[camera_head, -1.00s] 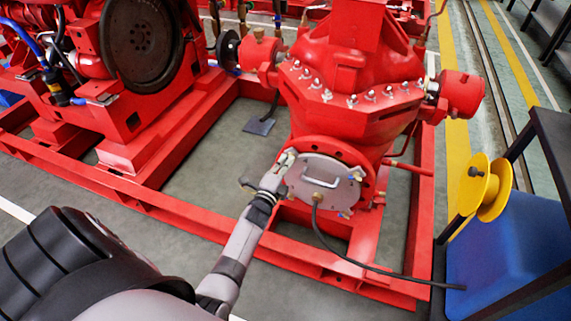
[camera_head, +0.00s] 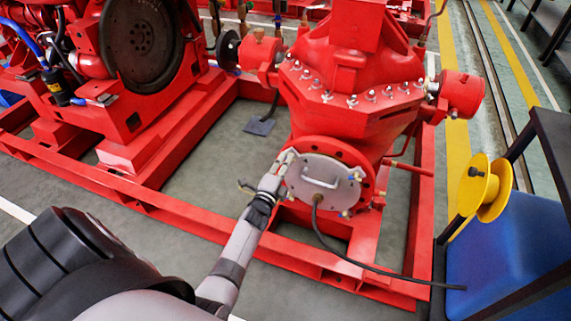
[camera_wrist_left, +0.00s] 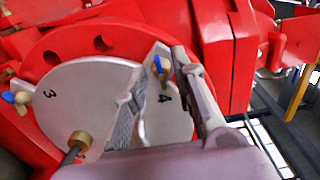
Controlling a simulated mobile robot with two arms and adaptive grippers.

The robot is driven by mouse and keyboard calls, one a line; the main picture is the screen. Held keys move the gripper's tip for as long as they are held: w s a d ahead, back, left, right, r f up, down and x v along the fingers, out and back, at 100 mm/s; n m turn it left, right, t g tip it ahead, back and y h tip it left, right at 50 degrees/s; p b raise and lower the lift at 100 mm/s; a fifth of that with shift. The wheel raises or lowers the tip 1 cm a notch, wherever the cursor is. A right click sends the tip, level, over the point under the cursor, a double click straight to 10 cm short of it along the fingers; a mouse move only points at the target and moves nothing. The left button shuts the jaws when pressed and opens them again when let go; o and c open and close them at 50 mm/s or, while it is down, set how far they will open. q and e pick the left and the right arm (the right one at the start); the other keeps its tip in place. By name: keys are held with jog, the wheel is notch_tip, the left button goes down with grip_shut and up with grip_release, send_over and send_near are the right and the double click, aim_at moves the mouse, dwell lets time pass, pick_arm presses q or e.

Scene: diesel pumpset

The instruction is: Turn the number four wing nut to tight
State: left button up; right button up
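A round grey cover plate (camera_head: 318,172) with a handle closes the red pump flange. My left gripper (camera_head: 287,158) is at the plate's left edge in the head view. The wrist view shows the number four wing nut (camera_wrist_left: 161,68), brass with a blue wing, beside the printed 4. My left gripper (camera_wrist_left: 168,55) is open, one finger on each side of this wing nut. I cannot tell whether either finger touches it. In the head view the gripper hides this nut. The number three wing nut (camera_wrist_left: 17,98) shows at the wrist view's left edge. My right gripper is out of view.
A black cable (camera_head: 365,262) runs from a brass fitting (camera_wrist_left: 80,139) on the plate to a blue box (camera_head: 500,245) at right. A yellow reel (camera_head: 488,188) stands by the box. Red base rails (camera_head: 300,262) surround the pump.

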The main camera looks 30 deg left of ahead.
pick_arm(q)
jog(key=v, duration=1.1)
jog(key=shift+s, duration=0.3)
jog(key=shift+d, duration=0.1)
